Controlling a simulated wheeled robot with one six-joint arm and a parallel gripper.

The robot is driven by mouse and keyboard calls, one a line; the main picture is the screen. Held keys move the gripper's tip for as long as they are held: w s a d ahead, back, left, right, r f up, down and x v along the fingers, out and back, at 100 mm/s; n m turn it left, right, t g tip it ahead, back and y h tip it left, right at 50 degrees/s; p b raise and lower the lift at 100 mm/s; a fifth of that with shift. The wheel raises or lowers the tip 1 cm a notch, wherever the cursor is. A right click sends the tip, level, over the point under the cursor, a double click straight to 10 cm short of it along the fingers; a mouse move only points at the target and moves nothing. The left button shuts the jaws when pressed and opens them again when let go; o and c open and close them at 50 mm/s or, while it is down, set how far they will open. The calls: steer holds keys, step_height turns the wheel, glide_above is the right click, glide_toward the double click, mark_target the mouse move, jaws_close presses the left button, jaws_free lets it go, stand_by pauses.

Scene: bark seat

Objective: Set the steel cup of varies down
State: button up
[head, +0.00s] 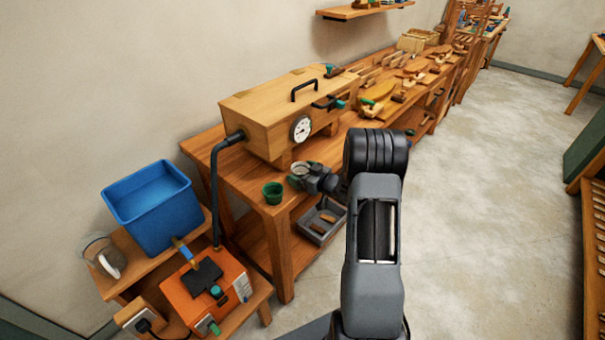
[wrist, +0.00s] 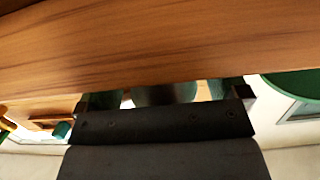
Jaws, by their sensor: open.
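The steel cup (head: 307,168) is on the front part of the bench top, below the wooden box. My gripper (head: 299,181) is at the cup and hides part of it. In the wrist view, a dark, shiny curved surface (wrist: 165,93), likely the cup's side, shows between the two fingers of my gripper (wrist: 165,100). The fingers are apart. Whether either touches the cup, and what is in it, I cannot tell.
A green cup (head: 272,192) stands left of my gripper near the bench corner. The wooden box (head: 275,105) with a gauge stands behind. A grey tray (head: 318,224) is below. A blue bin (head: 150,208) and an orange unit (head: 205,290) stand at lower left.

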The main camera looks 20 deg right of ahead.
steer(key=b+v, duration=0.1)
steer(key=v, duration=1)
step_height(320, 180, up, 8)
steer(key=a+m+g+h, duration=0.3)
steer(key=h, duration=0.6)
steer(key=s+a+m+g+y, duration=0.1)
steer(key=s+a+g, duration=0.3)
steer(key=s+a, duration=0.3)
steer(key=s+a+r+g+y, duration=0.1)
steer(key=s+a+g, duration=0.3)
steer(key=s+a, duration=0.3)
steer(key=s, duration=0.4)
steer(key=shift+s+a+r+m+y, duration=0.3)
steer(key=shift+s+m, duration=0.05)
steer(key=shift+m, duration=0.05)
step_height(320, 180, up, 2)
steer(key=shift+r+p, duration=0.1)
steer(key=shift+p, duration=0.65)
